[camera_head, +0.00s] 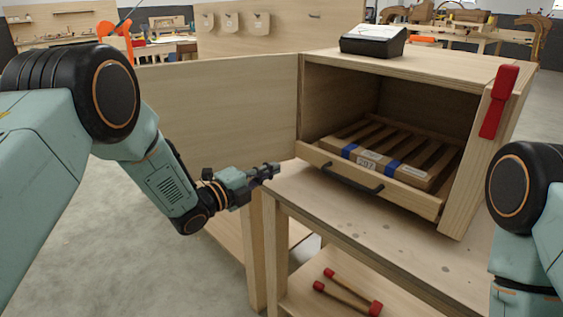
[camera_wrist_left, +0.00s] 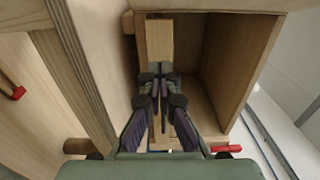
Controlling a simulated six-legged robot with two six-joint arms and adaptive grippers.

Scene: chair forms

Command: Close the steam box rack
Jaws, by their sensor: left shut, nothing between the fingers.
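The steam box (camera_head: 400,68) is a wooden cabinet with an open front. Its door (camera_head: 220,100) stands swung open to the left. The slatted rack (camera_head: 425,204) is low in the opening, its front board and black handle (camera_head: 345,180) facing me; I cannot tell exactly how far it sticks out. A wooden bundle with blue bands and a "207" label (camera_head: 366,163) lies on it. My left gripper (camera_head: 276,169) is shut and empty, just left of the rack's front-left corner. It also shows in the left wrist view (camera_wrist_left: 162,70). My right gripper is out of view.
The box stands on a wooden bench (camera_head: 400,255). Red-tipped mallets (camera_head: 348,292) lie on the shelf below. A red handle (camera_head: 499,100) is on the box's right side, and a black device (camera_head: 373,42) sits on top. Clear floor lies at the left.

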